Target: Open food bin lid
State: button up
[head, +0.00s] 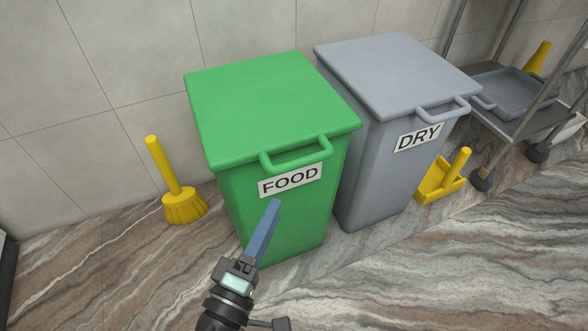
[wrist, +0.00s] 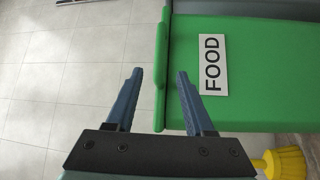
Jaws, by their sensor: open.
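The food bin (head: 285,215) is green, upright, with a FOOD label on its front. Its flat green lid (head: 260,100) is shut. A green loop handle (head: 297,156) sticks out from the lid's front edge, above the label. My gripper (head: 275,204) is in front of the bin, its tips appearing just below the label in the head view. In the wrist view my gripper (wrist: 160,74) is open and empty. The green lid edge with the handle (wrist: 160,85) appears between its two fingers there, with the label to the right. I cannot tell how far away the handle is.
A grey DRY bin (head: 375,180) stands close on the right. A yellow brush (head: 183,205) stands on the floor at the left, and a yellow dustpan (head: 440,182) lies at the right. A metal trolley (head: 535,118) is further right. A tiled wall is behind; the floor in front is clear.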

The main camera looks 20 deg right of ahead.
aim_at(298, 167)
jog(key=b+x, duration=0.2)
jog(key=x, duration=1)
jog(key=shift+b, duration=0.4)
grip_shut()
jog(key=shift+a, duration=0.1)
dwell(0.6)
